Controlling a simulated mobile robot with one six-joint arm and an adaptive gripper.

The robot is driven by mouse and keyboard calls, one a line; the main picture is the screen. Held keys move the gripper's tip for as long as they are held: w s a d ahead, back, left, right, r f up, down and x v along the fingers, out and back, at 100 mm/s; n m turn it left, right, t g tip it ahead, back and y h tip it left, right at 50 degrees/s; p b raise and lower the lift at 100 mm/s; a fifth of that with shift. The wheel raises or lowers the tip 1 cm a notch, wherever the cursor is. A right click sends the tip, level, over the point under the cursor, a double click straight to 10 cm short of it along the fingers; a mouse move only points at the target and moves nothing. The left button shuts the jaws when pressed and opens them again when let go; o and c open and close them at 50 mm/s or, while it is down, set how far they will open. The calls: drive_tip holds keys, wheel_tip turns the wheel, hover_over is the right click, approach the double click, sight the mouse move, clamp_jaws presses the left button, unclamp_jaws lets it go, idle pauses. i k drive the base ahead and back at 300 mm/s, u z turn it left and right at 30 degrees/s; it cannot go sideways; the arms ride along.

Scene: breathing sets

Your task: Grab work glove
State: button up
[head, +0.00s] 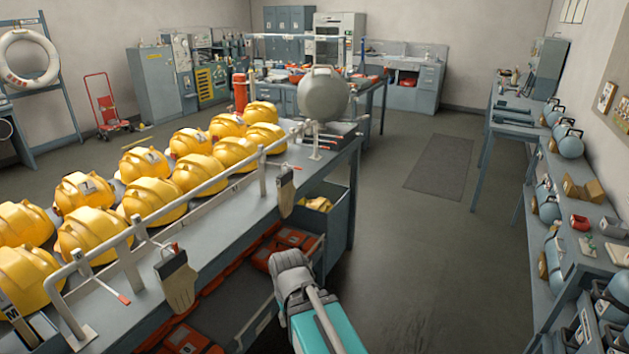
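A tan work glove (179,289) hangs fingers down from a dark clip at the front edge of the long table, left of my arm. A second, darker glove-like piece (286,196) hangs from the same rail farther back. My gripper (287,258) is at the end of my teal and grey arm, in front of the table and right of the nearer glove. It appears apart from both hanging pieces. Its fingers are not clear enough to tell open from shut.
Several yellow helmets (147,202) fill the long table (232,212) behind a metal rail (205,187). Red cases (290,240) sit on the shelf below. A shelf unit (592,262) with blue cylinders stands at the right. The floor (425,255) between is clear.

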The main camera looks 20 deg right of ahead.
sight(286, 190)
drive_tip(key=k, duration=0.65)
drive_tip(key=z, duration=0.5)
drive_tip(key=i, duration=2)
drive_tip(key=u, duration=0.3)
